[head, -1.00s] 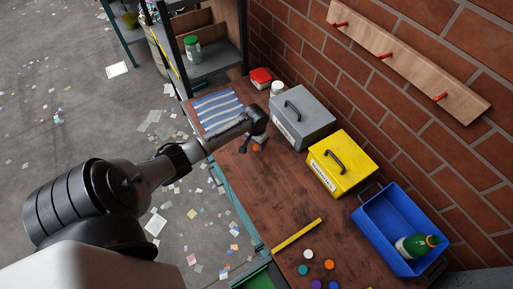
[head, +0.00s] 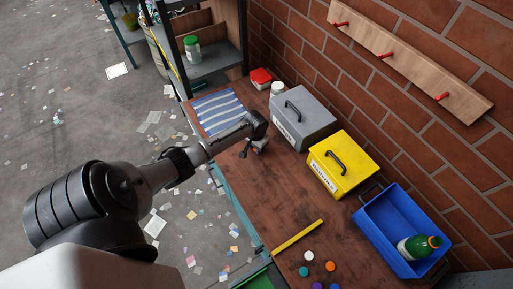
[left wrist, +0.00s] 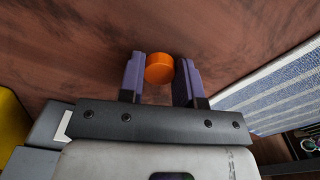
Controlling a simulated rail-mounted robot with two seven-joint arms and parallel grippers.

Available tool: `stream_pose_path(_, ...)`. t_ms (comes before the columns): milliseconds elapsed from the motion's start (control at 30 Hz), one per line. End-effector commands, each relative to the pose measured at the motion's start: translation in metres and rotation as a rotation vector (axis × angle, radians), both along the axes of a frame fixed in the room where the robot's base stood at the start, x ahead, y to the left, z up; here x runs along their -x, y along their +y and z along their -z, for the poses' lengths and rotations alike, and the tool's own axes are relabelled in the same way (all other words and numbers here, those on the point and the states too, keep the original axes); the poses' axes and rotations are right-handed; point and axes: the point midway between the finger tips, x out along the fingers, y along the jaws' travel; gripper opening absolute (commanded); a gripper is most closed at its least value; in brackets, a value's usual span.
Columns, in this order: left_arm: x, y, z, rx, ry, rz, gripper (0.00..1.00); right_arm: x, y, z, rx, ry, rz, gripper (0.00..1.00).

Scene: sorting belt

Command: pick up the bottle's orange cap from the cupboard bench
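An orange cap (left wrist: 159,68) lies between the two fingers of my left gripper (left wrist: 160,75) in the left wrist view. The fingers are close to its two sides. I cannot tell whether both press on it. In the head view my left gripper (head: 253,149) is low over the brown bench (head: 240,180), beyond the yellow strip and left of the yellow box. The cap is mostly hidden there. My right gripper is not in view.
A striped cloth (head: 217,110) lies beyond the gripper. A grey box (head: 308,119) and a yellow box (head: 342,164) stand to the right, near the blue bin (head: 375,219). A yellow strip (head: 297,236) and several coloured caps lie at the near end.

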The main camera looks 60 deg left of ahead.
Motion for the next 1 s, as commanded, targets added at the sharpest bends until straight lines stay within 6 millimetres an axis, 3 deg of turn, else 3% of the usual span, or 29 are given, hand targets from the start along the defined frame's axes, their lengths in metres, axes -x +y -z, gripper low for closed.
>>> stream_pose_path(133,0.000,0.000,0.000,0.000,0.000,0.000,0.10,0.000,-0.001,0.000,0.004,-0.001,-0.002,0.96)
stream_pose_path(467,0.000,0.000,-0.004,0.000,-0.001,0.000,0.09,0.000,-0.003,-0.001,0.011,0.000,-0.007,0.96)
stream_pose_path(667,-0.001,0.001,-0.025,-0.002,-0.002,0.000,0.09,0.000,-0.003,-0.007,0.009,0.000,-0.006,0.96)
stream_pose_path(767,-0.001,0.001,-0.044,-0.002,-0.002,0.002,0.09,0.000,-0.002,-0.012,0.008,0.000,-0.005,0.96)
stream_pose_path(1000,-0.005,-0.051,-0.072,0.002,-0.003,0.005,0.09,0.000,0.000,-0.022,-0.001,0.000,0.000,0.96)
